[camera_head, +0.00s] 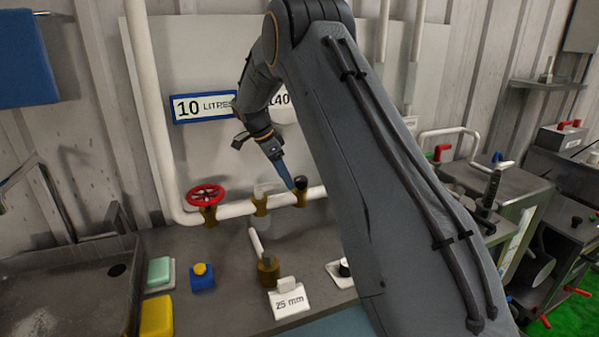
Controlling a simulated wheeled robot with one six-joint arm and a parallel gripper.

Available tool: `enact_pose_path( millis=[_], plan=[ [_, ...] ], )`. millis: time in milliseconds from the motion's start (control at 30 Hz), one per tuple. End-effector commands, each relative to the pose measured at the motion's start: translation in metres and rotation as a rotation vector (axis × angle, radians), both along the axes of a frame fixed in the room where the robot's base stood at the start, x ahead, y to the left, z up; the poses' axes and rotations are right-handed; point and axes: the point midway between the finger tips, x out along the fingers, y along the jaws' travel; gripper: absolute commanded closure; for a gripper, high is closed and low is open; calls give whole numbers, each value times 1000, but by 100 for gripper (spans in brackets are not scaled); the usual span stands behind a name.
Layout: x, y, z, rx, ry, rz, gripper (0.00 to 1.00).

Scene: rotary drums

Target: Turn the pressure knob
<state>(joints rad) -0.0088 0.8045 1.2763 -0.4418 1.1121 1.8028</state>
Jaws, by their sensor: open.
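A small black knob (301,183) sits on a brass fitting on the white horizontal pipe, at the middle of the view. No label marks it as the pressure knob. My gripper (289,186) comes down from the upper left, its blue fingers ending just left of the black knob. The fingers overlap one another from this side, so the gap between them is hard to see. The gripper is open and holds nothing visible. I cannot tell whether a finger touches the knob. A red handwheel (206,195) is on the same pipe further left.
The pipe (238,210) runs above a grey counter (215,243). A "10 LITRES" sign (203,106) hangs behind. A "25 mm" card (289,301), a brass piece (268,270) and a blue block (202,279) stand on the counter. My arm covers the right-middle.

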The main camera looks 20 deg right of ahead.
Motion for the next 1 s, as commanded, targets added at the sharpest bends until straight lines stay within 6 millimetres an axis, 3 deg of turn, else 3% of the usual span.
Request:
enact_pose_path(
  millis=[100, 267, 800, 867, 1000],
  plan=[
    [-2, -25, 2, 1, 1, -3, 45],
    [-2, -50, 1, 1, 1, -1, 45],
    [-1, -51, -12, 1, -1, 1, 45],
    [-1, -51, -12, 1, 0, 1, 51],
    [-1, -51, -12, 1, -1, 1, 75]
  ],
)
